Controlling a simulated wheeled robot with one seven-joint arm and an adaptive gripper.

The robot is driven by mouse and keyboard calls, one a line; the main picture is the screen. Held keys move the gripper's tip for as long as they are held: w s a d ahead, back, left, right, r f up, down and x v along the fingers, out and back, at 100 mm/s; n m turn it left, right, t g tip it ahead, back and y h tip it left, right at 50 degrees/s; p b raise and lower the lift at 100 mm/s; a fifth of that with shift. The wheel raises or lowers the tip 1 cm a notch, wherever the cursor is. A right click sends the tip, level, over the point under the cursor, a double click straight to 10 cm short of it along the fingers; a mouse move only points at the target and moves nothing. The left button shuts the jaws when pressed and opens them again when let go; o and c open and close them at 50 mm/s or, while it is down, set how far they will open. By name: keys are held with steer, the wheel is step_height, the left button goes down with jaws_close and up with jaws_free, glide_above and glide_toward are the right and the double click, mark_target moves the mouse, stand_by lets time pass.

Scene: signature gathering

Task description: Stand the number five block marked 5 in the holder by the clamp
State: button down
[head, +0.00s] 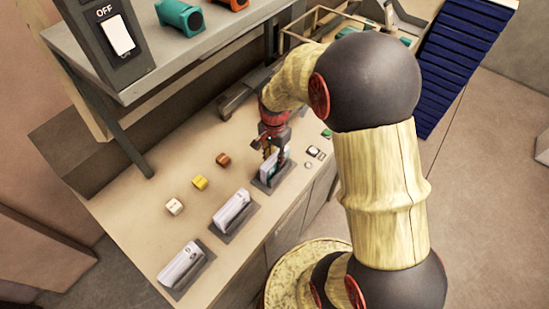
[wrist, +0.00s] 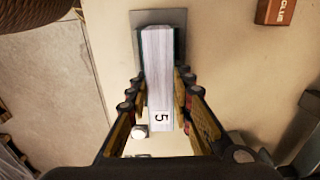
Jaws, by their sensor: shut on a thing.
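The number five block (wrist: 158,70) is a thick white block with page-like edges, dark green edging and a label reading 5. My gripper (wrist: 160,100) has a finger on each side of it and is shut on it. The block's far end is over a grey holder plate (wrist: 143,17); I cannot tell whether it is fully seated. In the head view my gripper (head: 273,150) is above the rearmost grey holder (head: 262,185) on the bench, partly hiding the block (head: 270,170). I cannot clearly pick out the clamp.
Two similar white blocks stand in grey holders, one in the middle (head: 232,211) and one nearer (head: 182,264). White (head: 174,206), yellow (head: 200,182) and brown (head: 223,159) cubes lie behind them. Small items (head: 312,152) lie right of my gripper. A shelf (head: 165,60) overhangs the bench's back.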

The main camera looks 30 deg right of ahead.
steer(key=c, duration=1.6)
jaws_free()
step_height(320, 180, up, 12)
steer(key=s+a+r+n+t, duration=0.2)
steer(key=s+a+r+n, duration=0.1)
steer(key=s+r+n, duration=0.1)
steer(key=s+a+r+n+t, duration=0.1)
steer(key=s+a+r+n, duration=0.2)
steer(key=s+r+n, duration=0.2)
steer(key=s+a+r+n+t, duration=0.2)
steer(key=s+a+r+n, duration=0.1)
steer(key=s+r, duration=0.3)
steer(key=shift+s+a+n+t, duration=0.2)
steer(key=shift+s+n+t, duration=0.1)
steer(key=shift+s+n, duration=0.5)
step_height(320, 180, down, 15)
steer(key=b, duration=1.4)
steer(key=shift+f+b, duration=0.15)
steer(key=shift+b, duration=0.25)
